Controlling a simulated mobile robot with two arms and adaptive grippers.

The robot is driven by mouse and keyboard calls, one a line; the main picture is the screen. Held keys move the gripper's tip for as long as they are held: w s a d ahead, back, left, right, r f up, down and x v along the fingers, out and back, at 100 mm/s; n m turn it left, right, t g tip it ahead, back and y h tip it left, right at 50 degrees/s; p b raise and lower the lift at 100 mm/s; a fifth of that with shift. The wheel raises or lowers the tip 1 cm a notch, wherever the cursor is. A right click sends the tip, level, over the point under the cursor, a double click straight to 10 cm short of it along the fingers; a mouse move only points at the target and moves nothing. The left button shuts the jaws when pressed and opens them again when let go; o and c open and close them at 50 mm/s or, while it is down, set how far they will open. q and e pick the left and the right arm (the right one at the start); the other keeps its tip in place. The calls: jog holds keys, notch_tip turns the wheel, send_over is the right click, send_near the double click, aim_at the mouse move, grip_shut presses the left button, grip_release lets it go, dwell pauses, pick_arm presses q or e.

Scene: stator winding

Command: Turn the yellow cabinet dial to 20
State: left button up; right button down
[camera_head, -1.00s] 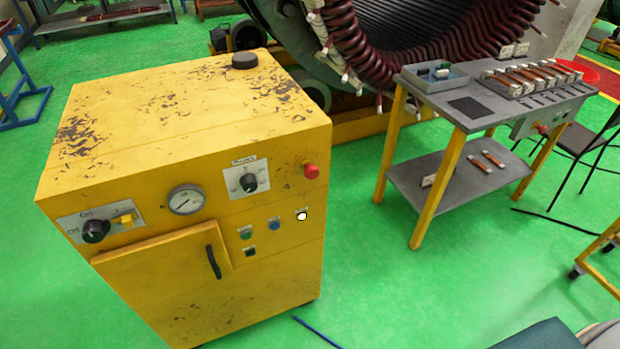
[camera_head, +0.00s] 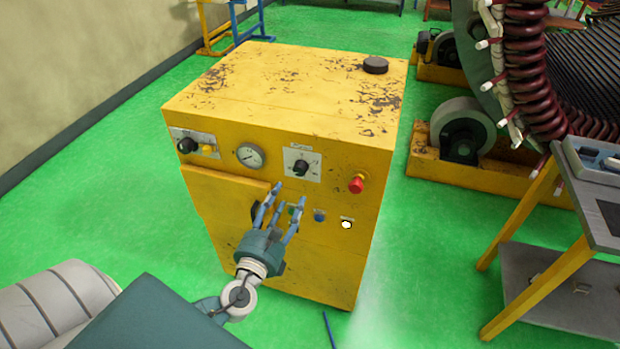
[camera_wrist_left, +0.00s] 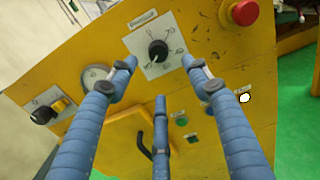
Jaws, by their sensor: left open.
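The yellow cabinet (camera_head: 290,115) stands in the middle of the head view. Its black dial (camera_head: 301,168) sits on a white scale plate on the upper front panel, right of the round gauge (camera_head: 250,156). The dial also shows in the left wrist view (camera_wrist_left: 158,50), upper middle; its scale numbers are too small to read surely. A second black knob (camera_head: 187,145) is at the panel's left. My left gripper (camera_head: 281,200) is open and empty, in front of the panel and just below the dial, apart from it. My right gripper is not in view.
A red button (camera_head: 356,185) sticks out right of the dial. Small buttons (camera_head: 320,216) and a door handle are below. A grey-topped table (camera_head: 602,220) stands at the right, the large stator (camera_head: 535,60) behind it. Green floor is clear around the cabinet's left.

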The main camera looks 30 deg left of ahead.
aim_at(299, 173)
pick_arm(q)
jog(key=p+x, duration=0.1)
jog(key=x, duration=0.8)
jog(key=shift+s+a+p, duration=0.1)
jog(key=shift+a+p, duration=0.05)
jog(key=shift+p, duration=0.25)
jog(key=shift+w+a+f, duration=0.1)
jog(key=shift+w+a, duration=0.05)
jog(key=shift+w, duration=0.2)
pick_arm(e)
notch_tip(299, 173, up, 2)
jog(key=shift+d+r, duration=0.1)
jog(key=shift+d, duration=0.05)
pick_arm(q)
jog(key=c, duration=1.1)
jog(key=shift+c, duration=0.2)
